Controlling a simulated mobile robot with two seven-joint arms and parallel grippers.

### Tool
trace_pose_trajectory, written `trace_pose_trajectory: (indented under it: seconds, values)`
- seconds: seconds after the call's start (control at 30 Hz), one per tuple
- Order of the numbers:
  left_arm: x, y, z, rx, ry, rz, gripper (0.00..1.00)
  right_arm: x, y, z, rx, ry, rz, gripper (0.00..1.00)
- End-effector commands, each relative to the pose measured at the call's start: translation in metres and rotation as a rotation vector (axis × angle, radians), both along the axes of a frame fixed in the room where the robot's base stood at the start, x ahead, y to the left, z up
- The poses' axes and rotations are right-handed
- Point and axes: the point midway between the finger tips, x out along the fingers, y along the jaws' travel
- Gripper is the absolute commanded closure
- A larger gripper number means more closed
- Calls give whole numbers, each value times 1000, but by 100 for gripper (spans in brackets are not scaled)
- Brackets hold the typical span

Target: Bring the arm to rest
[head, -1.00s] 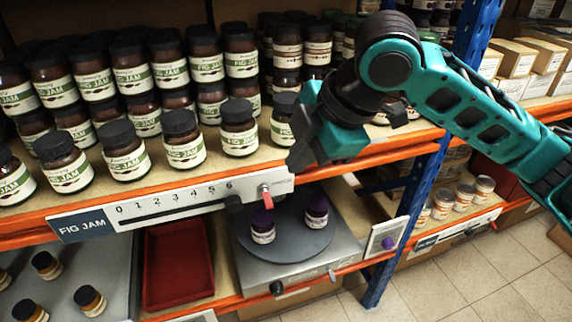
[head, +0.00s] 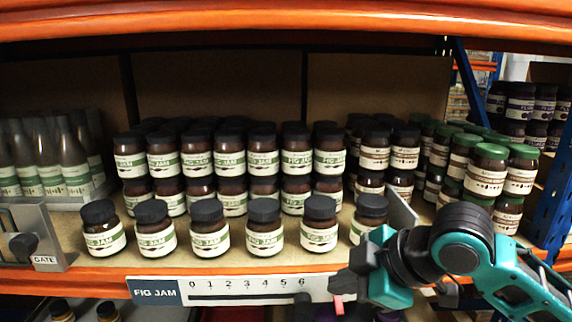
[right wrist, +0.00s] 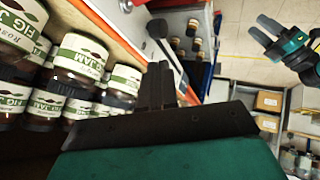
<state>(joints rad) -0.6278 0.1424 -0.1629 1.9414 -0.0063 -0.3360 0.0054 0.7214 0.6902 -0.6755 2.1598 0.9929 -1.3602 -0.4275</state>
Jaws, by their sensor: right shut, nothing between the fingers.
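My right arm comes in from the lower right of the head view. Its gripper (head: 338,284) is in front of the shelf edge, near the right end of the numbered scale strip (head: 245,286). In the right wrist view the right gripper's dark fingers (right wrist: 156,84) are together and hold nothing. Fig jam jars (right wrist: 78,58) stand to the left of them in that view. A teal arm with a dark gripper, my left one (right wrist: 268,30), shows at the upper right there, its two fingers apart.
A front row of fig jam jars (head: 209,230) stands close behind the shelf edge, with stacked jars behind. Green-lidded jars (head: 488,170) stand at the right, bottles (head: 72,160) at the left. A gate plate (head: 40,240) is at the left. Open floor (right wrist: 238,70) shows in the right wrist view.

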Motion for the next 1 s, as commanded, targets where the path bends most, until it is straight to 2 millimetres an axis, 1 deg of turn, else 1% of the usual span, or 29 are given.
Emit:
trace_pose_trajectory:
  seconds: [0.03, 0.17, 0.2, 0.37, 0.47, 0.57, 0.6, 0.67, 0.7, 0.77, 0.8, 0.9, 1.0]
  values:
    - [0, 0, 0, 0, 1, 0, 57, 2, 8, -16, 73, 18, -44, 100]
    - [0, 0, 0, 0, 1, 0, 57, 11, 17, -49, 234, 30, -179, 100]
    - [0, 0, 0, 0, 1, 0, 57, 13, 17, -60, 279, 37, -225, 100]
    - [0, 0, 0, 0, 1, 0, 57, 12, 11, -103, 416, 48, -399, 100]
    - [0, 0, 0, 0, 1, 0, 57, 5, 2, -131, 474, 55, -504, 100]
    - [0, 0, 0, 0, 1, 0, 57, -8, -11, -165, 521, 61, -621, 100]
    - [0, 0, 0, 0, 1, 0, 57, -16, -17, -180, 534, 63, -671, 100]
    - [0, 0, 0, 0, 1, 0, 57, -31, -28, -202, 547, 63, -745, 100]
    - [0, 0, 0, 0, 1, 0, 57, -42, -35, -216, 554, 63, -792, 100]
    - [0, 0, 0, 1, 1, -1, 57, -61, -46, -236, 554, 60, -855, 100]
    - [0, 0, 0, 1, 0, -1, 57, -73, -53, -248, 549, 58, -892, 100]
    - [0, 0, 0, 1, 0, -1, 57, -102, -67, -270, 536, 52, -960, 100]
    - [1, 0, 0, 1, -1, -1, 57, -123, -76, -284, 520, 49, -1001, 100]
